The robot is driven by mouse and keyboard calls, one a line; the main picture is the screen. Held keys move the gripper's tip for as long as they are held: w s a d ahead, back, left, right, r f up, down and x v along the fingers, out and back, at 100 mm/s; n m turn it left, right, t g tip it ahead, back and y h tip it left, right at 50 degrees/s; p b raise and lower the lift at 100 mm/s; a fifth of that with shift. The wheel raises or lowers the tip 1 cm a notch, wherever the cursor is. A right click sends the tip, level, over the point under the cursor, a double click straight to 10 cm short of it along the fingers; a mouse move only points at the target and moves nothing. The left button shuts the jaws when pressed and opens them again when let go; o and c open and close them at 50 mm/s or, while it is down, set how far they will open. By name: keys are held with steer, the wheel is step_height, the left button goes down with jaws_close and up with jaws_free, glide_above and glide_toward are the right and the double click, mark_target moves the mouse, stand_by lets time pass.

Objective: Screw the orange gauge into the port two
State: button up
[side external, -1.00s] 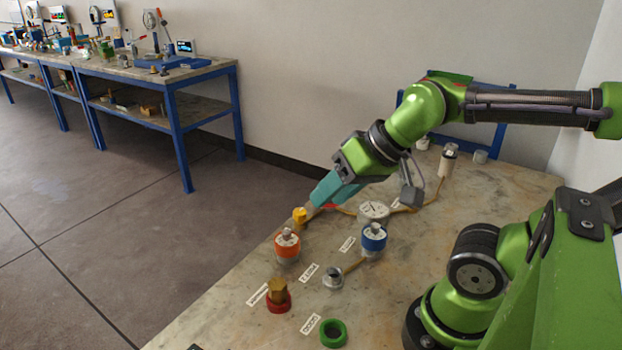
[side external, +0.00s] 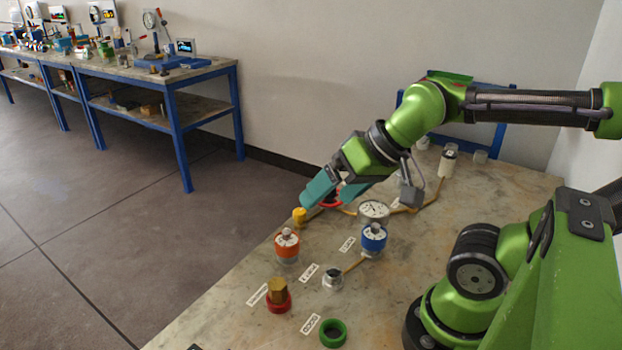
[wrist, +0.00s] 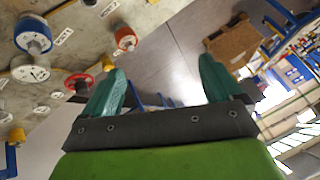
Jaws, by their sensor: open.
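The orange gauge (side external: 287,247), an orange cylinder with a white face and a grey knob on top, stands upright near the left edge of the bench in the side view, on a pale base. It also shows in the wrist view (wrist: 125,38). My gripper (side external: 328,202) has teal fingers spread apart with nothing between them. It is above and behind the orange gauge, near a red handwheel (side external: 331,198) and a yellow cap (side external: 300,215).
A blue gauge (side external: 373,238) and a white dial gauge (side external: 373,211) stand to the right. A metal fitting (side external: 332,279), a brass hex piece on a red base (side external: 278,295) and a green ring (side external: 333,333) are nearer the camera. Brass-coloured pipes cross the bench (side external: 430,265).

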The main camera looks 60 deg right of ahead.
steer(key=m+g, duration=0.1)
steer(key=m, duration=2.8)
glide_toward(291, 236)
steer(key=shift+m+h, duration=0.4)
steer(key=shift+a+x, duration=0.2)
steer(key=shift+x, duration=2.85)
steer(key=shift+a+x, duration=0.15)
steer(key=shift+x, duration=2.85)
